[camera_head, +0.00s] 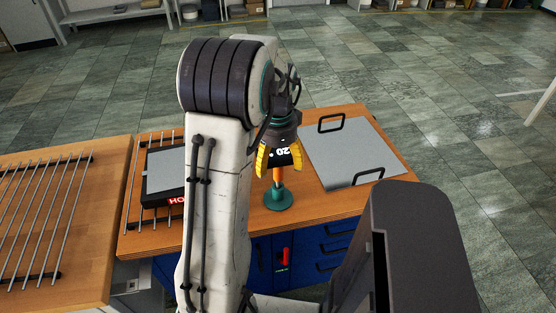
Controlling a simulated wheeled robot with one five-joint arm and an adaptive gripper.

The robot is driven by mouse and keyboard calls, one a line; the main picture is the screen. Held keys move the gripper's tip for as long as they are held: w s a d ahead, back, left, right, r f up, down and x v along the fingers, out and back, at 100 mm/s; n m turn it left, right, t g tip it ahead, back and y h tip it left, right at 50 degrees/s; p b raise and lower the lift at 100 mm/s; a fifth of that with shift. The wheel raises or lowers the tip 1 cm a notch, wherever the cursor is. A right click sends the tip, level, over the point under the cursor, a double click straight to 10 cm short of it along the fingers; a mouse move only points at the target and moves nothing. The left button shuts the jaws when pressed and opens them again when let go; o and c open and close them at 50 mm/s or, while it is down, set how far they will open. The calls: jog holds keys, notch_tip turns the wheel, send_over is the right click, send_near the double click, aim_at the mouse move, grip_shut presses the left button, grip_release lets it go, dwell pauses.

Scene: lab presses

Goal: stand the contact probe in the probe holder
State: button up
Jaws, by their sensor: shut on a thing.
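My gripper (280,165) has yellow fingers and is shut on the contact probe (283,156), by its dark head with white "20" digits. An orange part of the probe shows below the fingers and points down. The green probe holder (278,199), a round base with a short upright post, stands on the wooden bench top right below it. The orange part lines up with the post. I cannot tell whether its lower end is inside the post or just above it. My arm hides part of the bench to the left.
A grey plate (352,150) with two black handles lies to the right on the bench (313,203). A dark device with a grey top (165,170) and a red "HOT" label sits left, partly behind my arm. Metal rods on a rack (45,215) lie farther left. Blue drawers (325,240) are below.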

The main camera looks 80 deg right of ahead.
jog(key=shift+f+b, duration=1.05)
jog(key=shift+f, duration=0.4)
jog(key=o, duration=1.1)
jog(key=shift+o, duration=0.2)
jog(key=shift+r, duration=0.1)
notch_tip(320, 180, up, 12)
